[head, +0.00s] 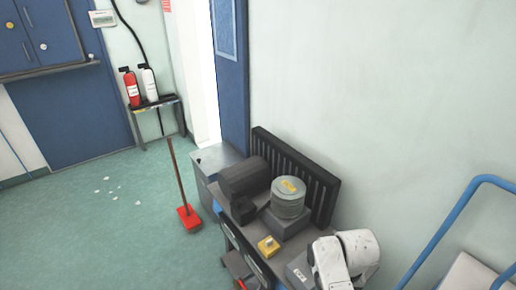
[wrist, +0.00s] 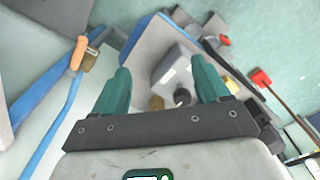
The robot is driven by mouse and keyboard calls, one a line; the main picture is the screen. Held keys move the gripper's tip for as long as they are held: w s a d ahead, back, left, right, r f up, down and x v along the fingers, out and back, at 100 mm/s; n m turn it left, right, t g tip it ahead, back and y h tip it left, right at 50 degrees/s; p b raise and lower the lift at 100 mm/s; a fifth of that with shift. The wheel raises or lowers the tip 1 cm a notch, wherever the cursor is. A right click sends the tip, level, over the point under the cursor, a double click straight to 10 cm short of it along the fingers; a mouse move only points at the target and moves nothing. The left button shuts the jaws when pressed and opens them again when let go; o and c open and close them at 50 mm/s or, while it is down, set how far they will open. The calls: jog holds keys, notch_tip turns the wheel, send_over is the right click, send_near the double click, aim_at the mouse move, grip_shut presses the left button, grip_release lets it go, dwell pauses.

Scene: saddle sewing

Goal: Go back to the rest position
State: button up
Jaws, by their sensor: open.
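My gripper (wrist: 161,66) shows in the wrist view with its two green fingers spread apart and nothing between them. Beyond the fingers, and apart from them, is a grey box-shaped device (wrist: 172,68) with a pale label, and a brown round part and a dark round part near it. In the head view my white arm (head: 345,258) is at the bottom right, in front of the bench. The gripper itself cannot be made out there.
A blue-railed cart (head: 440,232) is at right. A red-based broom (head: 190,216) stands left; the green floor beyond is mostly clear.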

jog(key=s+d+r+n+t, duration=0.1)
jog(key=s+d+r+t, duration=0.2)
jog(key=s, duration=0.6)
jog(key=s+d+r+t, duration=0.1)
jog(key=s+d+r, duration=0.3)
jog(key=s, duration=0.5)
jog(key=s+f+g+b, duration=0.2)
jog(key=s+f+g, duration=0.1)
jog(key=s+f, duration=0.4)
jog(key=s, duration=0.3)
jog(key=shift+s+g, duration=0.25)
jog(key=shift+g, duration=0.05)
jog(key=shift+f, duration=0.1)
